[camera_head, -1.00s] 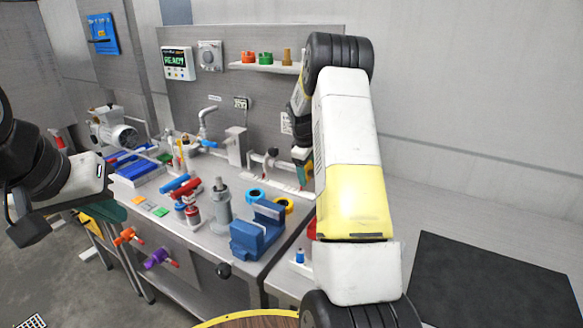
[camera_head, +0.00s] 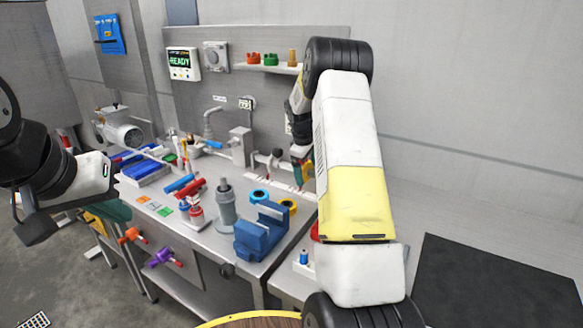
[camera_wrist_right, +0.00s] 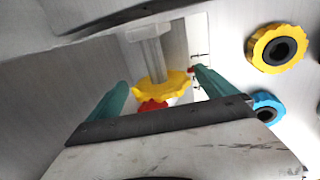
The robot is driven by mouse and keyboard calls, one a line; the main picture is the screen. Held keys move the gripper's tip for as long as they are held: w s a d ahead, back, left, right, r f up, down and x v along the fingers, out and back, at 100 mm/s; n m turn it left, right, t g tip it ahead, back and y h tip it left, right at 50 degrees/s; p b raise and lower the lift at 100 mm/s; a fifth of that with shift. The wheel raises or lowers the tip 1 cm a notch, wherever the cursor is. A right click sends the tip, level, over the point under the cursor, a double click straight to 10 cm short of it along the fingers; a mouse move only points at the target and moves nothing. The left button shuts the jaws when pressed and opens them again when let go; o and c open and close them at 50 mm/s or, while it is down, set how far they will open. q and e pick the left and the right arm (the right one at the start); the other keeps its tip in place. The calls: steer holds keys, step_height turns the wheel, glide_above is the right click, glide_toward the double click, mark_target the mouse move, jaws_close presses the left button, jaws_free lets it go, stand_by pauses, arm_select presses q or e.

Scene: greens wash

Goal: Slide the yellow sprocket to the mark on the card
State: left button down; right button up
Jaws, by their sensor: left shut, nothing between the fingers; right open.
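My right gripper (camera_wrist_right: 160,92) is open, pointing down over the back of the bench with teal fingers; it also shows in the head view (camera_head: 301,172), partly hidden by my arm. A yellow toothed sprocket (camera_wrist_right: 168,84) shows between its fingers in the right wrist view, at the end of a grey post, with a red part by it. I cannot tell whether the fingers touch it. A white card (camera_wrist_right: 200,50) with dark lines lies behind it. A second yellow toothed ring (camera_wrist_right: 262,48) lies to the right. My left gripper (camera_head: 36,228) is shut and empty at the far left.
A blue ring (camera_wrist_right: 262,101) lies near the second yellow ring. A blue vise-like block (camera_head: 255,240) and a grey cylinder (camera_head: 226,212) stand at the bench front. Red and blue parts lie left of them. A shelf (camera_head: 272,67) hangs on the back wall.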

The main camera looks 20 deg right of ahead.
steer(key=v, duration=0.7)
steer(key=shift+a, duration=0.1)
